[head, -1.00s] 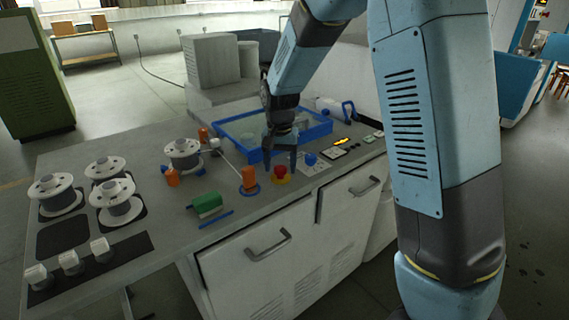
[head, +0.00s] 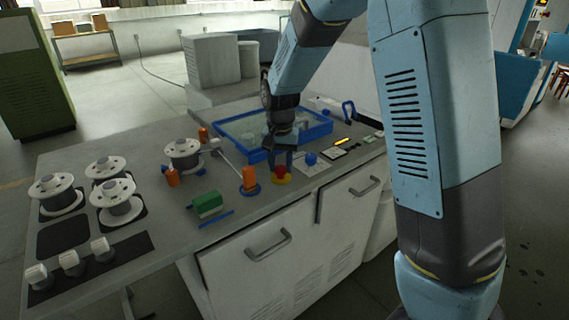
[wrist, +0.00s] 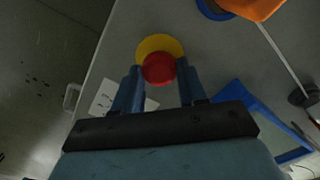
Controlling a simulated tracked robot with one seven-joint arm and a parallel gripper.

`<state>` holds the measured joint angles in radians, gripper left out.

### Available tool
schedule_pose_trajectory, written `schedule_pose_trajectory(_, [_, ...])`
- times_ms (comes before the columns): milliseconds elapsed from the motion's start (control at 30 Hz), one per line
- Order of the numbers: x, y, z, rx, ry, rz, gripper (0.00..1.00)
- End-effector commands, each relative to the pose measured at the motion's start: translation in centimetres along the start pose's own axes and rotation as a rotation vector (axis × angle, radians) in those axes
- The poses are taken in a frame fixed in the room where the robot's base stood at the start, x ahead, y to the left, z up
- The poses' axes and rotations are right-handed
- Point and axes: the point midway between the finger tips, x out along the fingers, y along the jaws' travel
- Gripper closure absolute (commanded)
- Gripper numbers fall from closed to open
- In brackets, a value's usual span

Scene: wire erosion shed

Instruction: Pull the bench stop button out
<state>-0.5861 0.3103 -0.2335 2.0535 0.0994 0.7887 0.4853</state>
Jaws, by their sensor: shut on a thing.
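The stop button has a red head (wrist: 159,68) on a yellow base (wrist: 160,45), near the front edge of the bench. In the head view the button (head: 282,178) shows just below my gripper (head: 282,160), which partly hides it. In the wrist view my gripper (wrist: 160,75) has one blue finger on each side of the red head, shut on it. I cannot tell from these views how far out the head stands.
An orange piece (head: 249,180) on a blue base stands just left of the button, with a rod leading from it. A blue tray (head: 318,131) lies behind. A blue knob (head: 310,159) and a small panel (head: 334,153) are to the right. Several spools (head: 118,208) stand at the left.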

Motion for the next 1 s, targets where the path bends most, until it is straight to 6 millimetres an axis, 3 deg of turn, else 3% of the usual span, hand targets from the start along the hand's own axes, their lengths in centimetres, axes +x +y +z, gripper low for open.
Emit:
schedule_pose_trajectory(500, [-1.4, -0.1, -0.1, 0.0, 0.004, -0.004, 1.0])
schedule_pose_trajectory(533, [-1.4, -0.1, -0.1, 0.0, 0.004, -0.004, 0.56])
schedule_pose_trajectory(767, [-1.3, -0.1, -0.1, 0.0, 0.002, -0.002, 0.34])
schedule_pose_trajectory(1000, [-1.3, 0.0, 0.0, 0.0, 0.001, -0.001, 0.33])
